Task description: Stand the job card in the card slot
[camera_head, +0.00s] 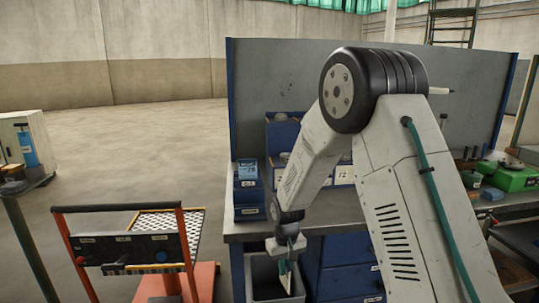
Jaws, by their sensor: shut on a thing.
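My gripper (286,258) points down in front of the workbench's front edge, at the lower middle of the picture. It is shut on a small, thin, pale piece with some green on it, which looks like the job card (286,278). The card hangs below the fingers, over or in front of an open grey bin (257,290); I cannot tell whether it touches the bin. A blue stepped holder (249,213) stands on the bench's left end. I cannot make out for certain which thing is the card slot.
The grey workbench (330,212) has blue drawers (345,270) below and a tall grey back panel (270,75). Blue bins stand behind my arm, which hides much of the bench. An orange-framed cart (125,250) stands at left. A green device (510,178) sits at right.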

